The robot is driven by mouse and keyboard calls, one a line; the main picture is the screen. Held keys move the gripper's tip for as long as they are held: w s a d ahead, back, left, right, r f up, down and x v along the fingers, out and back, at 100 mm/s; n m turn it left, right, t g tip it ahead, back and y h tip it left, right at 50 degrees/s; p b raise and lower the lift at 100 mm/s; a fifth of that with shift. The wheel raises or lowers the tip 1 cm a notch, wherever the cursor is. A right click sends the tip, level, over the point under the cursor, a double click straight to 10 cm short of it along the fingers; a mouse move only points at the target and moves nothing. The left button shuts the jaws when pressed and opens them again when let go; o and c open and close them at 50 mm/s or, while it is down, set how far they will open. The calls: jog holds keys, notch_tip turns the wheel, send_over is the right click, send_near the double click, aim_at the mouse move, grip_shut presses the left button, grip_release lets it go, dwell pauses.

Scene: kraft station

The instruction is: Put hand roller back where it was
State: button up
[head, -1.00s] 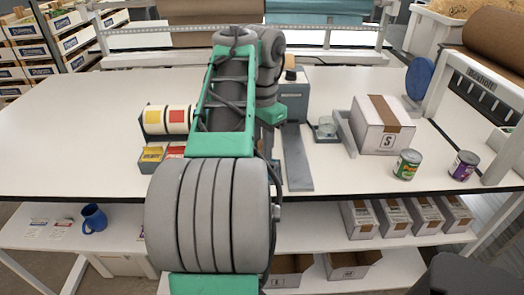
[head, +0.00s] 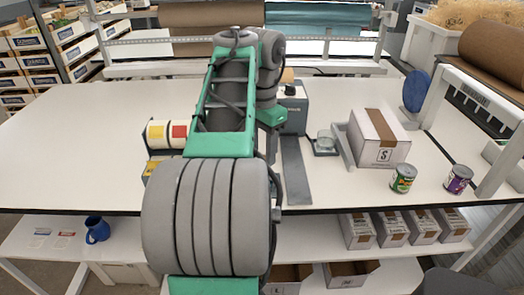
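I cannot make out a hand roller in the head view. My green and grey arm fills the middle of the picture and reaches over the white workbench (head: 80,120). It hides part of the bench top. My gripper is not visible, so I cannot tell what it holds. A grey device (head: 293,105) stands just right of my arm, with a small tan rounded thing (head: 288,75) beside its top. I cannot tell whether that thing belongs to the device.
A label dispenser (head: 155,149) stands left of my arm, partly covered. Right of it are a taped carton (head: 383,154), two cans (head: 403,178) (head: 458,179) and a blue disc (head: 418,85). A blue mug (head: 97,230) stands on the lower shelf. The bench's left side is clear.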

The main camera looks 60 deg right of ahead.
notch_tip(320, 180, up, 8)
jog(key=p, duration=0.6)
jog(key=w+a+f+n+h, duration=0.1)
jog(key=w+a+f+n, duration=0.2)
jog(key=w+a+n, duration=0.4)
jog(key=w+a+f+n+t, duration=0.1)
jog(key=w+a+f+n, duration=0.1)
jog(key=w+a+n, duration=0.3)
jog(key=w+a+f+n, duration=0.1)
jog(key=w+a+f, duration=0.2)
jog(key=a, duration=0.5)
jog(key=a+f+n+t, duration=0.1)
jog(key=a+f+n, duration=0.1)
jog(key=a, duration=0.4)
jog(key=a+f+n, duration=0.2)
jog(key=a+n, duration=0.2)
jog(key=a, duration=0.1)
jog(key=a+f+n+t+y, duration=0.1)
jog(key=a+f+n, duration=0.1)
jog(key=a, duration=0.4)
jog(key=shift+w+a+f+n+t+b, duration=0.3)
jog(key=shift+f+n+b, duration=0.1)
jog(key=shift+n, duration=0.5)
